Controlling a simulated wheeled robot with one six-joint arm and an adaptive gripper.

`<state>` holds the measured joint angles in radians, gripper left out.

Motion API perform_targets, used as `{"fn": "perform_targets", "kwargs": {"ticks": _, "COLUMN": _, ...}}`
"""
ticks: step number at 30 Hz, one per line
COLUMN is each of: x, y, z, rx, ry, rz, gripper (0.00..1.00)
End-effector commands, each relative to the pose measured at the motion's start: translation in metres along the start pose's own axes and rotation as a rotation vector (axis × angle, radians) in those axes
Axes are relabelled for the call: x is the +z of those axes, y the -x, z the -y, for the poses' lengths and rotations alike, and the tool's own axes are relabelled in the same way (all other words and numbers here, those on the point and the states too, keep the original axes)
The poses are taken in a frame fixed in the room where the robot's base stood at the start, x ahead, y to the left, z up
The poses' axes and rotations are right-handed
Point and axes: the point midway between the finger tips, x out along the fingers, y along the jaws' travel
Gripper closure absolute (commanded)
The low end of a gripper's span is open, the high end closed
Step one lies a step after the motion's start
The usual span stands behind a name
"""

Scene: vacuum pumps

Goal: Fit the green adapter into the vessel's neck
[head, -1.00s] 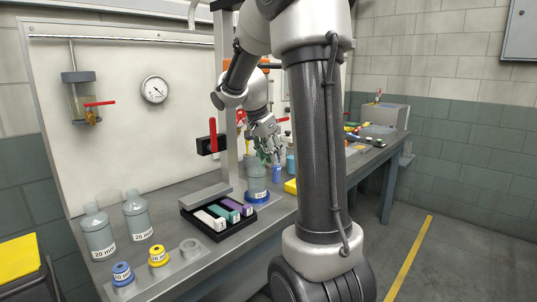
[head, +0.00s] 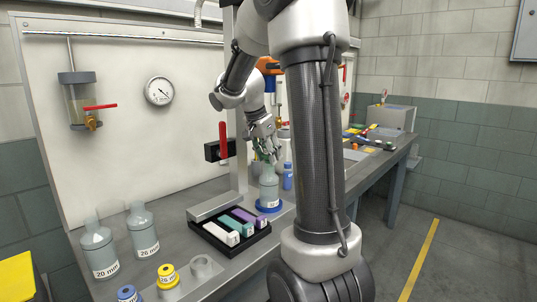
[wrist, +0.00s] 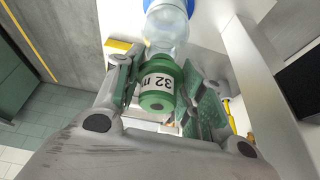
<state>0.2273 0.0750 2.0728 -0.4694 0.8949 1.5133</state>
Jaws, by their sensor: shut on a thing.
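A black tray (head: 228,245) with white, teal and purple blocks lies in front of the vessel. Two grey vessels (head: 99,250) stand at left, near blue (head: 128,293) and yellow (head: 167,276) adapters.

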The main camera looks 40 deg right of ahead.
Motion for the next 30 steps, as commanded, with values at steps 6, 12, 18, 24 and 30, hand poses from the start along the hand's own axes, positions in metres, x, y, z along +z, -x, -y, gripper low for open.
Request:
{"fn": "perform_targets", "kwargs": {"ticks": 6, "x": 0.002, "y": -0.005, "z": 0.0, "rx": 0.001, "ry": 0.001, "rz": 0.0, "gripper": 0.85}}
{"fn": "perform_targets", "kwargs": {"ticks": 12, "x": 0.005, "y": -0.012, "z": -0.001, "rx": 0.001, "ry": 0.001, "rz": 0.001, "gripper": 0.85}}
{"fn": "perform_targets", "kwargs": {"ticks": 18, "x": 0.006, "y": -0.015, "z": 0.0, "rx": 0.001, "ry": 0.0, "rz": 0.0, "gripper": 0.85}}
{"fn": "perform_targets", "kwargs": {"ticks": 24, "x": 0.006, "y": -0.014, "z": 0.0, "rx": 0.0, "ry": 0.0, "rz": 0.0, "gripper": 0.85}}
{"fn": "perform_targets", "kwargs": {"ticks": 30, "x": 0.006, "y": -0.014, "z": 0.0, "rx": 0.0, "ry": 0.001, "rz": 0.0, "gripper": 0.35}}
